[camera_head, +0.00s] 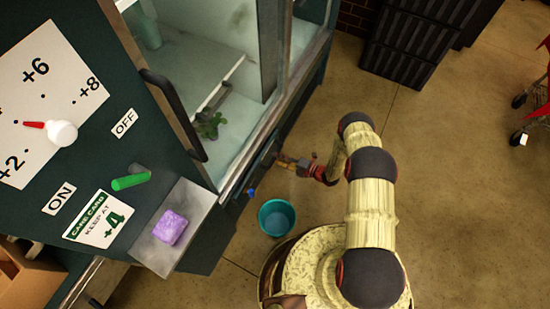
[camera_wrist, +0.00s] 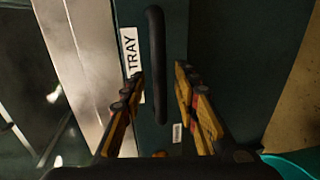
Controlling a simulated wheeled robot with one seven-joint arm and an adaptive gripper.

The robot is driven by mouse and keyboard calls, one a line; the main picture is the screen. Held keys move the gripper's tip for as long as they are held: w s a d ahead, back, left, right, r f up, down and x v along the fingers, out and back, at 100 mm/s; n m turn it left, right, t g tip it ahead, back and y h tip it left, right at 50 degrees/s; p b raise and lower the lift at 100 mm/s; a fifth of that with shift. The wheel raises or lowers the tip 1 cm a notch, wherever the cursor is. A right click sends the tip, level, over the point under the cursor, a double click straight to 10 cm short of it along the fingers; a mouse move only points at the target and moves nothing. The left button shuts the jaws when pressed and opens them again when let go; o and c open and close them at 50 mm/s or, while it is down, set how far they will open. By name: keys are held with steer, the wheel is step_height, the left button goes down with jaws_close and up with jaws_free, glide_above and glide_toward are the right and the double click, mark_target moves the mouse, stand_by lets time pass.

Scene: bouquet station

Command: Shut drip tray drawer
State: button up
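The drip tray drawer (camera_wrist: 174,95) has a dark front with a white "TRAY" label and a black bar handle (camera_wrist: 155,55). In the wrist view my gripper (camera_wrist: 157,88) is open, with one yellow finger on each side of the handle. A gap shows between the handle and the right finger; whether the left finger touches is unclear. In the head view my gripper (camera_head: 281,160) is low at the side of the glass-fronted flower cabinet, by the drawer front. How far the drawer stands out cannot be told.
A teal bucket (camera_head: 276,217) stands on the floor just below my gripper. A blue tap (camera_head: 251,193) sticks out of the cabinet near it. A purple block (camera_head: 170,227) lies on a metal shelf (camera_head: 196,205). Black crates (camera_head: 415,45) stand behind; the floor to the right is mostly open.

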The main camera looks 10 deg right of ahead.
steer(key=shift+x, duration=0.9)
steer(key=c, duration=0.3)
jaws_close()
